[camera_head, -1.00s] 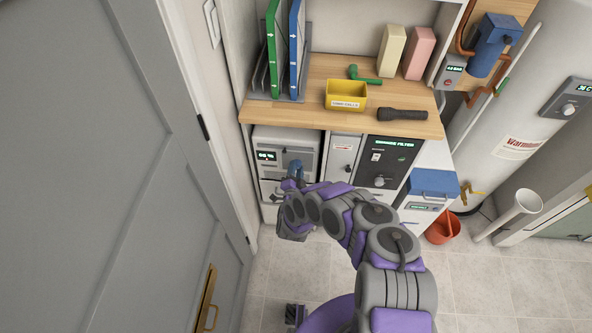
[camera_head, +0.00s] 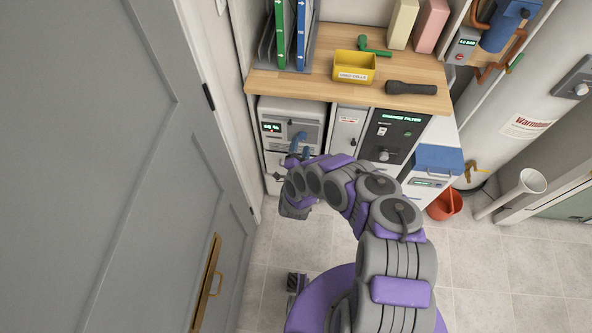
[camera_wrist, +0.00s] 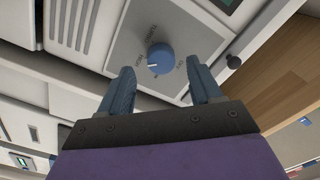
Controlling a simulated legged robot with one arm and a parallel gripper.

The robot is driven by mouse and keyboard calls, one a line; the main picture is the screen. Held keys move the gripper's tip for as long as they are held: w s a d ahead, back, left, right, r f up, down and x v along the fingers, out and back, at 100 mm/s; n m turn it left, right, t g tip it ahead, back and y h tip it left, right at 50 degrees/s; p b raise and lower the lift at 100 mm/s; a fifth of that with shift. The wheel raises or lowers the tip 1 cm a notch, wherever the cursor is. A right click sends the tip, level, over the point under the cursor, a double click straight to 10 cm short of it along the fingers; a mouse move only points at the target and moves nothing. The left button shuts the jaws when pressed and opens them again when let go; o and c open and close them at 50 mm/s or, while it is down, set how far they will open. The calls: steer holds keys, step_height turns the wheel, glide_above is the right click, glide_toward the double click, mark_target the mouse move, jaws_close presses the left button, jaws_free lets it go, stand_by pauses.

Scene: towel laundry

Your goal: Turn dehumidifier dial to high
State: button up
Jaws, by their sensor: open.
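The dehumidifier (camera_head: 273,147) is a light grey unit with a small lit display, under the left end of the wooden counter. Its blue round dial (camera_wrist: 160,57) shows in the wrist view on a grey panel, with a white mark toward its lower left. My gripper (camera_wrist: 160,70) is open, with one blue finger on either side, just below the dial in the picture. I cannot tell whether a finger touches it. In the head view my gripper (camera_head: 299,142) is at the unit's front, and the dial is not clearly visible.
A black-fronted unit (camera_head: 390,135) stands to the right. A grey door (camera_head: 110,160) is close on the left. The tiled floor in front is mostly clear.

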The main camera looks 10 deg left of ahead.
steer(key=s, duration=1.4)
steer(key=shift+s+a, duration=0.3)
steer(key=shift+f, duration=0.15)
